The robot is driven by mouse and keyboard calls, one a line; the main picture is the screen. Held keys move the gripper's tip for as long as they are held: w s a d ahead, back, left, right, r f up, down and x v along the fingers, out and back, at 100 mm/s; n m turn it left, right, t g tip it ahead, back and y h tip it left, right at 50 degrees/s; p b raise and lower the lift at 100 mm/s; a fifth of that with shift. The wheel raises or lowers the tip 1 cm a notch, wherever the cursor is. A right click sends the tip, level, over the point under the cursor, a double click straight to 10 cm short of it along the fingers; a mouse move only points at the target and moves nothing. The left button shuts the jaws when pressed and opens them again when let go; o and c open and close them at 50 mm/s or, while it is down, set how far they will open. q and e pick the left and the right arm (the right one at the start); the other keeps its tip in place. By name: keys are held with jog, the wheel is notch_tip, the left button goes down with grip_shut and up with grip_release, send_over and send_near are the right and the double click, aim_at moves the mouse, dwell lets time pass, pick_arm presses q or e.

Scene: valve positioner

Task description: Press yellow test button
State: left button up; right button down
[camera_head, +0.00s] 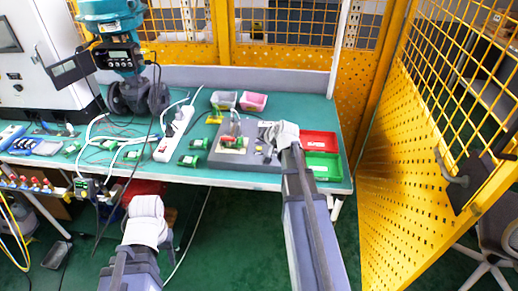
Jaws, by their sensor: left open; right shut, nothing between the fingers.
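Red (318,141) and green (324,166) trays stand right of the board. A white power strip (174,134) and several green parts with loose cables lie to the left. A valve with a positioner (118,55) stands back left. A yellow mesh fence (400,140) bounds the right side.

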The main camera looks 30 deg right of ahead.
aim_at(260, 152)
jog(key=shift+f, duration=0.1)
dwell(0.6)
jog(key=shift+f+b, duration=0.35)
jog(key=shift+b, duration=0.05)
jog(key=shift+f+b, duration=0.35)
jog(key=shift+b, duration=0.05)
dwell(0.5)
jog(key=shift+r, duration=0.1)
jog(key=shift+r+p, duration=0.7)
jog(key=shift+p, duration=0.1)
notch_tip(260, 152, up, 5)
jog(key=p, duration=0.5)
dwell(0.4)
